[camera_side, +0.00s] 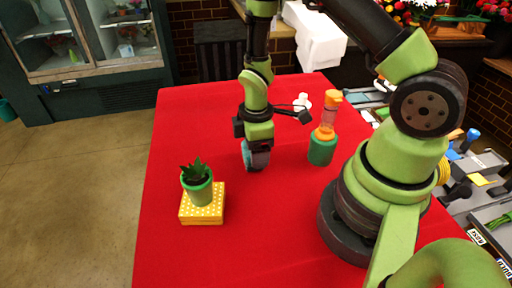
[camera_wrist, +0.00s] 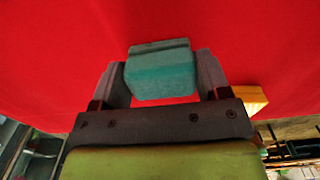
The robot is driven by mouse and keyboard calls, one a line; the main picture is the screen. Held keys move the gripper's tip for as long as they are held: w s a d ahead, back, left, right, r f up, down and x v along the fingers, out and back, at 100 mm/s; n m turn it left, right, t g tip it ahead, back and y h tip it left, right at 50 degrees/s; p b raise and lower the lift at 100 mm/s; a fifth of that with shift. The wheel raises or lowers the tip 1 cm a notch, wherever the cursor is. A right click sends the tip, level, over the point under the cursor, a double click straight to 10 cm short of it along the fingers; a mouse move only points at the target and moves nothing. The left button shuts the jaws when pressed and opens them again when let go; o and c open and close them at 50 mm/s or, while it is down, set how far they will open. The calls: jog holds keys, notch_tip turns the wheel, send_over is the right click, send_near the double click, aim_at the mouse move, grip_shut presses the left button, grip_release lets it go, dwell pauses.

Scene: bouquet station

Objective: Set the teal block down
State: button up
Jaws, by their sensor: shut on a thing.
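The teal block (camera_wrist: 160,75) sits between the two fingers of my gripper (camera_wrist: 162,78) in the wrist view, with a finger against each side. In the side view my gripper (camera_side: 257,158) points down over the red table, shut on the teal block (camera_side: 248,156), which is partly hidden by the fingers. The block is at or just above the red cloth; I cannot tell whether it touches.
A potted plant (camera_side: 197,183) stands on a yellow dotted box (camera_side: 187,216) to the left. A green bottle with an orange top (camera_side: 322,148) and a small white object (camera_side: 301,102) are to the right. The red table (camera_side: 190,125) is clear at front and far left.

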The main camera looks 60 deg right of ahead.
jog(key=shift+f, duration=0.2)
jog(key=o, duration=0.5)
jog(key=shift+f, duration=0.1)
jog(key=o, duration=0.4)
jog(key=s+a+r+m+t, duration=0.1)
jog(key=s+r+m+t, duration=0.15)
jog(key=r, duration=0.95)
jog(key=s+a+r+m+t, duration=0.15)
jog(key=r+m, duration=0.25)
jog(key=r, duration=0.8)
jog(key=s+a+r+m+t, duration=0.1)
jog(key=s+m, duration=0.1)
jog(key=s+a+r+m+t+y, duration=0.1)
jog(key=s+r+m, duration=0.1)
jog(key=s, duration=0.1)
jog(key=s+a+r+m+t+y, duration=0.1)
jog(key=s+r+m, duration=0.1)
jog(key=shift+s+a+r+m, duration=0.15)
jog(key=shift+s+r+m, duration=0.1)
jog(key=shift+s+m, duration=0.1)
